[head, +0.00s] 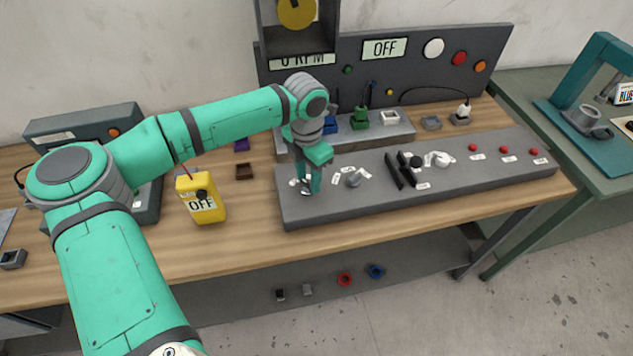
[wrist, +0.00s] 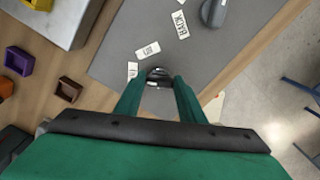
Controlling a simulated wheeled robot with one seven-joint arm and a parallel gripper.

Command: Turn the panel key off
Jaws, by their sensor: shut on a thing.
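The panel key (wrist: 159,76) is a small grey metal piece at the left end of the grey control panel (head: 430,190). My gripper (head: 307,188) reaches down onto it from above, and its fingers mostly hide it in the head view. In the wrist view my gripper (wrist: 159,88) has one teal finger on each side of the key and is shut on it. Small white labels lie around the key; one (wrist: 148,50) is partly legible. Which way the key points is hard to tell.
A grey knob (head: 353,179) stands just right of the key, with black levers (head: 401,170) beyond it. Red buttons (head: 504,149) line the panel's right end. The back board's display (head: 384,49) reads OFF.

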